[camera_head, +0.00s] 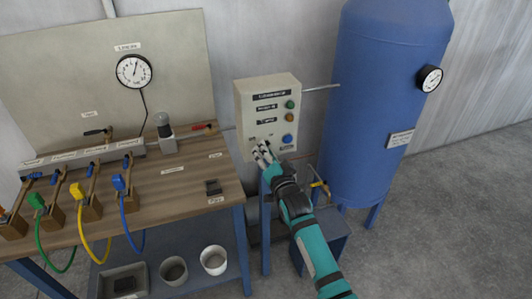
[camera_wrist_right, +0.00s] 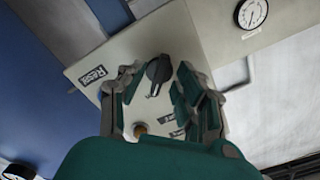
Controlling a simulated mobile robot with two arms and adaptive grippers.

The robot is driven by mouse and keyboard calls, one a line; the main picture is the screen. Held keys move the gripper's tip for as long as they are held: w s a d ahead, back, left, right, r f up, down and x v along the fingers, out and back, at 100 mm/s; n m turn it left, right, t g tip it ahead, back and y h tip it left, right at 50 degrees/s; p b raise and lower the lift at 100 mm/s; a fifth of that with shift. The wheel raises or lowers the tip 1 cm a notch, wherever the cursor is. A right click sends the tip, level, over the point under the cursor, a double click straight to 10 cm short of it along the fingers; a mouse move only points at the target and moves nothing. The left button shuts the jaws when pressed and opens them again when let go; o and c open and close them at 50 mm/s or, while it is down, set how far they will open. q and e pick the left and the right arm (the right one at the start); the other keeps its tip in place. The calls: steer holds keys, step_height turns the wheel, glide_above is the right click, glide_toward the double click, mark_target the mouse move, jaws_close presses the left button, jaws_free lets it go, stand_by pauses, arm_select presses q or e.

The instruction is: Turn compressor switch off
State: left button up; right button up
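The compressor control box (camera_head: 268,108) is a beige panel with labels, a green light, an orange light and a blue button (camera_head: 287,138). My right gripper (camera_head: 263,153) is at the lower left of the panel's face and hides the switch there in the head view. In the right wrist view a black rotary switch (camera_wrist_right: 158,70) sits on the panel between the two spread fingers of my right gripper (camera_wrist_right: 160,80). Small gaps show between the switch and the fingers, so the gripper looks open around it. My left gripper is in neither view.
A blue tank (camera_head: 375,100) with a gauge (camera_head: 429,78) stands right of the box. A wooden workbench (camera_head: 190,180) with coloured hoses and valves is at the left. A "Reset" label (camera_wrist_right: 92,77) lies beside the left finger in the wrist view.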

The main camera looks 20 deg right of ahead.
jaws_close()
steer(key=shift+n, duration=0.3)
steer(key=n+p, duration=0.1)
steer(key=n, duration=1.6)
steer(key=shift+d, duration=0.15)
steer(key=shift+n, duration=0.3)
stand_by(0.3)
steer(key=shift+o, duration=0.3)
jaws_free()
